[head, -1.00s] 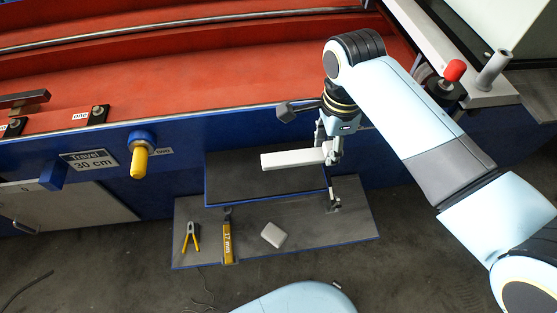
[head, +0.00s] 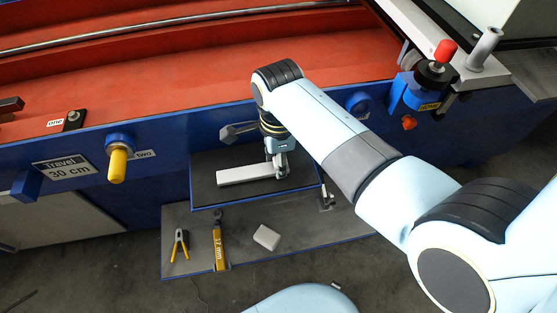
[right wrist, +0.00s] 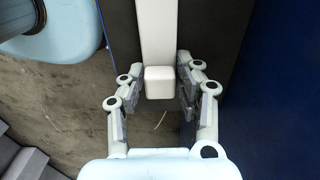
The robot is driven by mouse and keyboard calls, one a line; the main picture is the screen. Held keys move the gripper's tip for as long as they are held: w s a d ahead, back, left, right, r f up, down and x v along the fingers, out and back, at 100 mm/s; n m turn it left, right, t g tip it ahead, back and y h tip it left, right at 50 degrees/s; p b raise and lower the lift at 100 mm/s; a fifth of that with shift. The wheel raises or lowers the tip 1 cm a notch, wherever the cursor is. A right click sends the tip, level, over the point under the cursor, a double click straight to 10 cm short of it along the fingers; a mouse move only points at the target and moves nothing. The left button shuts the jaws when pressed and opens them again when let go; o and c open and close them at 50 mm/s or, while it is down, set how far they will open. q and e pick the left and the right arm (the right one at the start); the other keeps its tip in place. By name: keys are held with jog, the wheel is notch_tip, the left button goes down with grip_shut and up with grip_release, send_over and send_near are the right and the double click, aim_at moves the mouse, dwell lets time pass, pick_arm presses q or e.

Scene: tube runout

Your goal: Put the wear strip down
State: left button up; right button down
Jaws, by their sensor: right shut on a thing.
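The wear strip is a long white bar (head: 243,175) in the head view, lying level over the dark upper shelf (head: 225,199). My right gripper (head: 279,168) is shut on its right end from above. In the right wrist view the strip (right wrist: 156,35) runs away from me between the fingers (right wrist: 157,75), its squared end facing me. The strip is at or just above the shelf top; I cannot tell whether it touches. My left gripper is not in view.
A lower shelf (head: 295,234) holds pliers (head: 179,246), a yellow tool marked in mm (head: 219,248) and a pale block (head: 266,237). Behind is a blue and red machine with a yellow-handled knob (head: 117,164) and a red-topped knob (head: 445,50). The upper shelf's front is clear.

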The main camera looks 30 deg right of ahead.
jog(key=shift+f, duration=0.1)
jog(key=c, duration=0.9)
grip_release()
notch_tip(320, 180, up, 12)
jog(key=p, duration=0.4)
